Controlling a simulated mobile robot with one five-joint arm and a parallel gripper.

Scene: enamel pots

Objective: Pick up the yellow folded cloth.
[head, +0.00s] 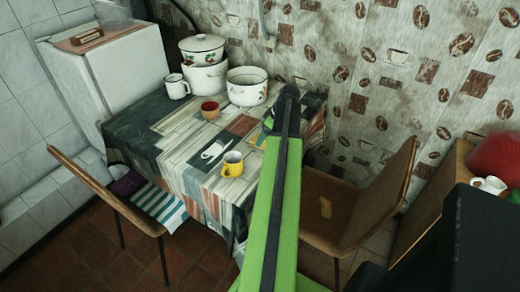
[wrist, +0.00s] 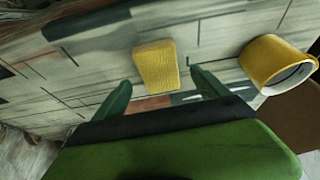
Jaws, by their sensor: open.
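The yellow folded cloth (wrist: 156,64) lies on the patterned tabletop in the wrist view, a small textured block shape. My gripper (wrist: 160,80) is open, with its two green fingers apart and the cloth showing between and just beyond their tips. Nothing is held. I cannot tell how high the fingers are above the table. In the head view my green arm reaches over the table's right side, and the fingers cannot be made out.
A yellow mug (head: 232,163) stands close by; it also shows right of the cloth in the wrist view (wrist: 272,62). A red-topped cup (head: 210,110), white mug (head: 177,87) and enamel pots (head: 247,87) stand farther back. A chair (head: 360,210) stands right of the table.

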